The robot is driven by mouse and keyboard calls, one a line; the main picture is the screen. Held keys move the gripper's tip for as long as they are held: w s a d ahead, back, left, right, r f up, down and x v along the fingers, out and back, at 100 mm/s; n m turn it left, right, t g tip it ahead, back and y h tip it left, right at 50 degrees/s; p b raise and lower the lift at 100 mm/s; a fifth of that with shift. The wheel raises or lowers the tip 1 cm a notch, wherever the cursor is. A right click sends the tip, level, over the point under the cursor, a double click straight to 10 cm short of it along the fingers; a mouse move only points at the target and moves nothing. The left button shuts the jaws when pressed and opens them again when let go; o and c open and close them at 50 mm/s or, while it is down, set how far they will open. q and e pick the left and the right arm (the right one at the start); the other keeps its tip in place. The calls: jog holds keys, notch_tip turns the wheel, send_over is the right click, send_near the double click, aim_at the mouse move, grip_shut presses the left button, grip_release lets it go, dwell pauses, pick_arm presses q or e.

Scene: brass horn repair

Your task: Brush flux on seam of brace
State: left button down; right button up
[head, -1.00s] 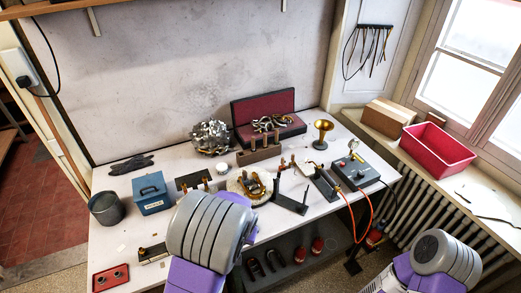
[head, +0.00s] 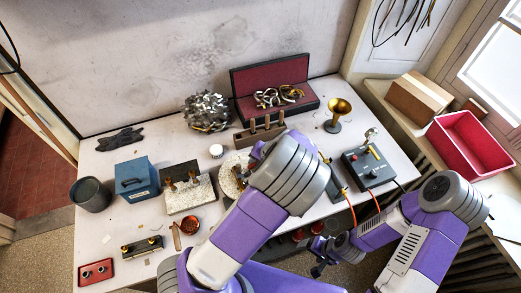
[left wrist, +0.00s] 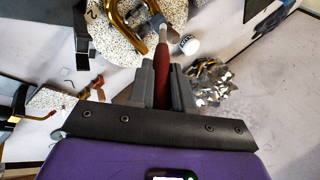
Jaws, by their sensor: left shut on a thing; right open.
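My left gripper (left wrist: 161,82) is shut on the dark red handle of a slim brush (left wrist: 160,75) in the left wrist view. The brush's pale metal end points up the picture, over a round speckled board (left wrist: 172,12). A bent brass tube piece (left wrist: 138,45), likely the brace work, lies on that board left of the brush; its seam is too small to make out. In the head view my forearm hides the left gripper and most of the round board (head: 229,180). My right gripper (head: 318,270) is open and empty, low before the bench front.
A small white jar (head: 216,151) stands behind the round board. A speckled block with copper fittings (head: 190,193), a blue box (head: 138,181) and a copper bowl (head: 190,226) are left. A control box (head: 370,166) with orange hoses is right.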

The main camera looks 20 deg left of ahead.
pick_arm(q)
jog(key=shift+s+f+b, duration=0.4)
jog(key=shift+f+b, duration=0.05)
jog(key=shift+f, duration=0.1)
notch_tip(320, 180, down, 4)
jog(key=b, duration=0.3)
jog(key=shift+w+f, duration=0.15)
jog(key=shift+f, duration=0.1)
jog(key=shift+f+b, duration=0.35)
jog(key=shift+b, duration=0.15)
dwell(0.4)
notch_tip(320, 180, up, 9)
jog(key=p, duration=0.7)
